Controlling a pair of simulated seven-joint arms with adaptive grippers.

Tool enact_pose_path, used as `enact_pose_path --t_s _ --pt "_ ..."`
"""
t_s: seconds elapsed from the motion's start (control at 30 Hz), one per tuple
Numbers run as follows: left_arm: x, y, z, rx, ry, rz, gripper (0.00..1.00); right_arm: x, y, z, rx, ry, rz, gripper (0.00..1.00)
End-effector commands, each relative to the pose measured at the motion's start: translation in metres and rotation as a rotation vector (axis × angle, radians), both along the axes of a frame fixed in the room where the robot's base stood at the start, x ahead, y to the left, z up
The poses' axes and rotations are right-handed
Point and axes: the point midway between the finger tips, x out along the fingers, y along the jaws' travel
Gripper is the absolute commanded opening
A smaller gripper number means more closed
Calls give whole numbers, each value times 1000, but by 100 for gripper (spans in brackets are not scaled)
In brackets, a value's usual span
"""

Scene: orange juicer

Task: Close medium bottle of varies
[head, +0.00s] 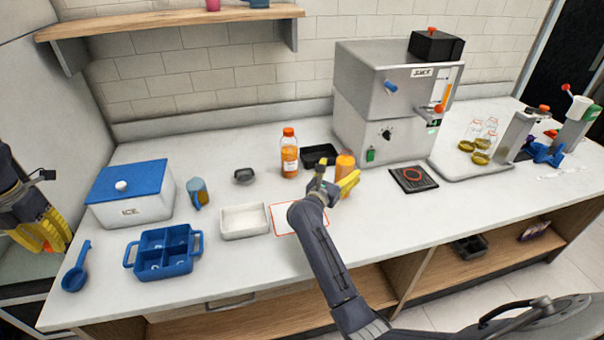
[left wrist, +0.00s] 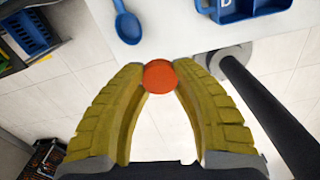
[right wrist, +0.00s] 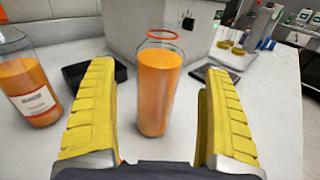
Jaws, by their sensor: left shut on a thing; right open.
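My left gripper (head: 42,232) is shut on an orange round cap (left wrist: 160,76), held off the counter's left end. The cap sits between its yellow fingertips in the left wrist view. My right gripper (head: 340,183) is open at an upright bottle of orange juice (head: 345,163). In the right wrist view this bottle (right wrist: 158,92) stands between and ahead of the open fingers, with a gap on both sides. Its top shows an orange ring and no cap. A second juice bottle (head: 289,158) with a label and orange cap stands to its left.
A juicer machine (head: 390,110) stands behind the bottle, with a black tray (head: 319,152) and a black pad (head: 413,178) nearby. A white tray (head: 244,221), blue compartment tray (head: 163,250), ice box (head: 130,200) and blue scoop (head: 75,275) occupy the left counter.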

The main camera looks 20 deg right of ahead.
Motion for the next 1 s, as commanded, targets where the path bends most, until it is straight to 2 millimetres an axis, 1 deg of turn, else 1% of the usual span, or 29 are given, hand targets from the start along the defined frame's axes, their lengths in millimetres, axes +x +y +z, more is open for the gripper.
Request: enact_pose_path --t_s 0.13,0.27,0.47,0.63,1.0 --pt "0 0 0 0 0 0 20 1 -1 0 0 0 0 84" --pt "0 0 0 0 0 0 20 5 -6 2 -2 -1 0 84" --pt "0 0 0 0 0 0 20 20 -25 6 -3 -1 0 84" --pt "0 0 0 0 0 0 20 31 -39 5 -1 0 0 84" --pt "0 0 0 0 0 0 20 32 -40 5 0 0 0 84"
